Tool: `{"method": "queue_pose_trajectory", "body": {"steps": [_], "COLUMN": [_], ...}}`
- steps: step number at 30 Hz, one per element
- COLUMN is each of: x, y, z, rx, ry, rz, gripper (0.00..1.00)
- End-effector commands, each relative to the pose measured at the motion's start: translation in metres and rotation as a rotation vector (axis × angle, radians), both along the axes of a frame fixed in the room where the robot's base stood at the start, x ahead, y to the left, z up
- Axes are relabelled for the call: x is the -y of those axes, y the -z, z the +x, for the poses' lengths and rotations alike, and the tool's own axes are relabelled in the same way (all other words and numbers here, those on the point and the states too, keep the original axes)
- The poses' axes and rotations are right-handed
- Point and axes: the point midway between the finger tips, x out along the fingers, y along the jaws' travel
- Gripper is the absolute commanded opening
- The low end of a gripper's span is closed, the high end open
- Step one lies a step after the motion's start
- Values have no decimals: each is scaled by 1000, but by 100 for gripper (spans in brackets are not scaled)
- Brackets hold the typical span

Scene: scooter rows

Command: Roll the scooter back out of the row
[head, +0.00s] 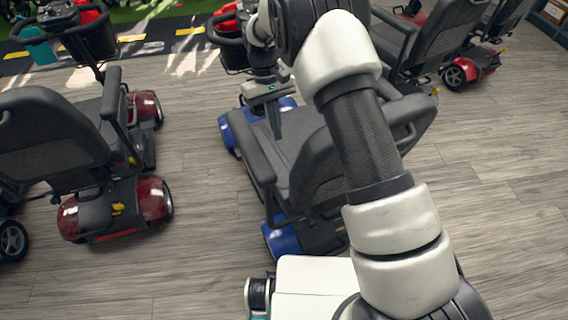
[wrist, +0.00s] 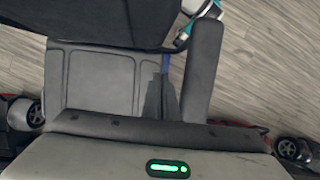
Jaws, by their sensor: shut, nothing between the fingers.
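The blue scooter (head: 281,240) stands in the middle of the head view, its back toward me. Its grey seat, dark seat back (head: 320,175) and left armrest (head: 250,157) show; my arm covers part of its right side and handlebars. In the wrist view I look down on the seat (wrist: 95,80), with an armrest (wrist: 203,70) on the right and the dark seat back along the top. My gripper (head: 277,130) points down above the front of the seat, shut and empty. It appears apart from the scooter.
A dark red scooter (head: 115,210) stands to the left, with a gap of bare floor (head: 200,200) between. More scooters, one with red bodywork (head: 485,65), stand at the upper right. The grey plank floor (head: 500,200) at right is clear.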

Motion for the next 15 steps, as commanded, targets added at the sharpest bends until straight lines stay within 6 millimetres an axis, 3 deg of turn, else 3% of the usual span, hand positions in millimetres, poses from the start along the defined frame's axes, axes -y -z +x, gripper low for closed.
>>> {"method": "queue_pose_trajectory", "body": {"steps": [5,15], "x": [1,12], "y": [16,83], "z": [-4,-23], "rx": [-7,-8], "ry": [-2,-2], "rz": [-3,-5], "gripper": [0,0]}}
